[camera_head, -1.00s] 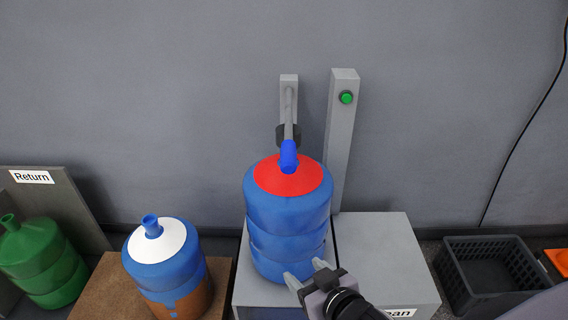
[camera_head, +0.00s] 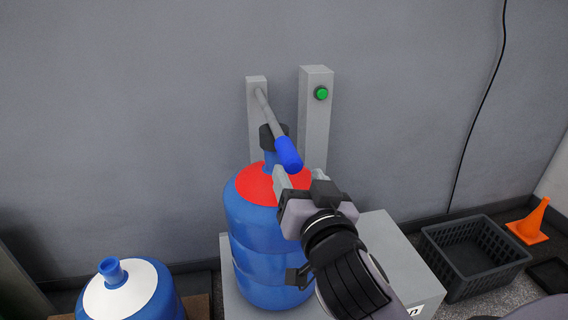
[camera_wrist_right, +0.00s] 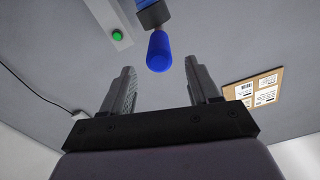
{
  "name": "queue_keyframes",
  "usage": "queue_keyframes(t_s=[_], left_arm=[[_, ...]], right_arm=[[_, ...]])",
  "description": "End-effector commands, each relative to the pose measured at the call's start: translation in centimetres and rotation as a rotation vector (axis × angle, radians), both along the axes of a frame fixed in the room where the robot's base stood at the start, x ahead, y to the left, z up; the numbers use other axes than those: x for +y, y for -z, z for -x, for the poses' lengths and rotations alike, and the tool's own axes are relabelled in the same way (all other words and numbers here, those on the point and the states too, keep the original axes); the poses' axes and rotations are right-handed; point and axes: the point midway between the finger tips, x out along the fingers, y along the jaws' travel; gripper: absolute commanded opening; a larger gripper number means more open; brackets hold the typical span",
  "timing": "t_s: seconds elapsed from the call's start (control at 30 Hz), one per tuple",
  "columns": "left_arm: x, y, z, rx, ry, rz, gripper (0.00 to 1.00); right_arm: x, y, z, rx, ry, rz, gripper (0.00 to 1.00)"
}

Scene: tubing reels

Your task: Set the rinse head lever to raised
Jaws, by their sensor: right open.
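The rinse head lever (camera_head: 273,118) is a grey bar on a wall-side post, ending in a blue grip (camera_head: 288,154) that points toward me and down. A dark rinse head (camera_head: 268,137) sits at the post, over the neck of a blue bottle (camera_head: 262,235) with a red top. My right gripper (camera_head: 296,180) is open and empty, close to the blue grip and just below it in the head view. In the right wrist view the blue grip (camera_wrist_right: 159,51) shows beyond and between the open fingers. My left gripper is not in view.
A grey post with a green button (camera_head: 321,93) stands right of the lever. A blue bottle with a white top (camera_head: 128,292) is at lower left. A black crate (camera_head: 474,258) and an orange cone (camera_head: 530,222) are on the right.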

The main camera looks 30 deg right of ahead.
Motion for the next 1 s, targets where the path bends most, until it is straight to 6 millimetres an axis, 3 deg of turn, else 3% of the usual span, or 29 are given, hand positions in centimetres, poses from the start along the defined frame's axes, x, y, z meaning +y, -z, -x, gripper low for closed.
queue_keyframes(t_s=[0.17, 0.6, 1.0], left_arm=[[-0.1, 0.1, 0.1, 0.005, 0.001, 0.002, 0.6], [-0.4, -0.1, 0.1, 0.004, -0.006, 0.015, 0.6], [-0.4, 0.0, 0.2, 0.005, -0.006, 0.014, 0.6]], right_arm=[[-0.3, -0.3, -0.8, -0.01, 0.006, -0.003, 0.6], [-1.7, -0.3, -6.2, -0.009, 0.006, -0.004, 0.6], [-1.9, -0.2, -6.9, -0.007, 0.006, -0.005, 0.57]])
